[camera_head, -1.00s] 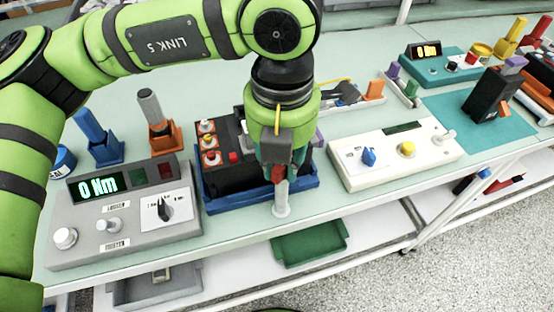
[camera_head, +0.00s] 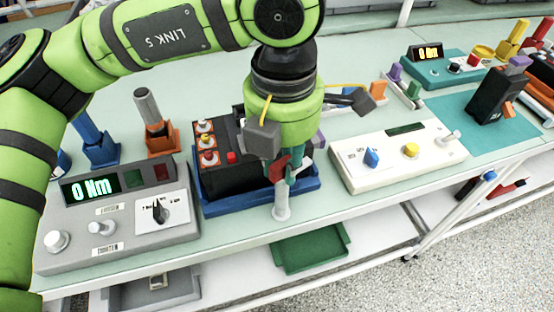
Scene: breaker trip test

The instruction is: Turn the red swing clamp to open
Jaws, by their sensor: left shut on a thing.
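The red swing clamp (camera_head: 278,169) shows as a small red piece at the front of the blue tray (camera_head: 250,200), above a pale upright post (camera_head: 282,203). My left gripper (camera_head: 289,180) points down over it from above, its fingers closed at the clamp. My wrist and the fingers hide much of the clamp, so its full angle is unclear. A black breaker block (camera_head: 222,170) with a red button and several orange terminals sits in the tray, left of the gripper. My right gripper is not in view.
A grey torque console (camera_head: 120,245) reading 0 Nm stands to the left. A white control box (camera_head: 395,165) stands to the right. Blue (camera_head: 100,147) and orange (camera_head: 160,135) tool holders stand behind the console. A green tray (camera_head: 312,248) lies below on the lower shelf.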

